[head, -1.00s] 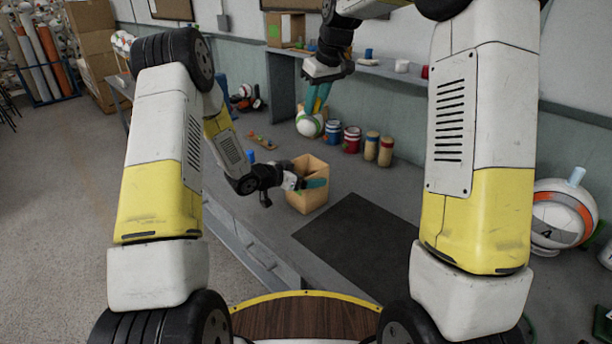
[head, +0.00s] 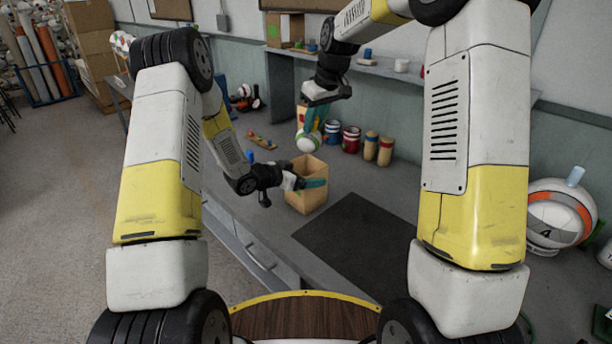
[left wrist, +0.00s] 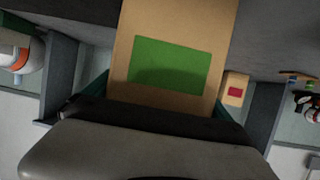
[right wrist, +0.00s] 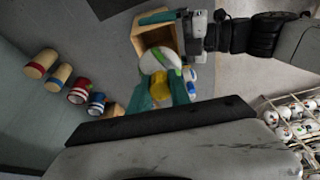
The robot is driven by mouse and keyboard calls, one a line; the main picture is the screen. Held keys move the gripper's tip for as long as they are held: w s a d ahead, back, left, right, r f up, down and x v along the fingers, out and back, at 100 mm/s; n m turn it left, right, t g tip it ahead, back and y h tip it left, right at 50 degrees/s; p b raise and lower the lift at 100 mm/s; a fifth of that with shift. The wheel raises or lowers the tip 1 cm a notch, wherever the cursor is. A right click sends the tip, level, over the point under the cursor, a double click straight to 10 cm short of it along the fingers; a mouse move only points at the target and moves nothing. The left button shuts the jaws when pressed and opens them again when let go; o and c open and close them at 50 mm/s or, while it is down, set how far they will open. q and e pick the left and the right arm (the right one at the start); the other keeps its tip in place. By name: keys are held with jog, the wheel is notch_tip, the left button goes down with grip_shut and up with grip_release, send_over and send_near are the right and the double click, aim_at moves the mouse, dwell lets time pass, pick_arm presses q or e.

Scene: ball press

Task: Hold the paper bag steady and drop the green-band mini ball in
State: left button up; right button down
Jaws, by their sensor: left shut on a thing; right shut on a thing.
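The paper bag (head: 303,196) stands open-topped on the grey bench in the head view. It also fills the middle of the left wrist view (left wrist: 175,20), with a green label on its face. The ball is above and just behind the bag's opening. In the right wrist view the ball (right wrist: 154,62) overlaps part of the bag (right wrist: 143,35).
Several cans and jars (head: 351,139) stand along the wall to the right of the ball. A dark mat (head: 360,235) lies right of the bag. A small box with a red label (left wrist: 236,90) shows in the left wrist view. A large striped ball (head: 560,215) sits at far right.

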aim_at(314, 146)
jog(key=shift+f, duration=3.75)
jog(key=c, duration=1.1)
grip_release()
jog(key=v, duration=1.2)
pick_arm(q)
jog(key=o, duration=0.9)
jog(key=shift+o, duration=0.2)
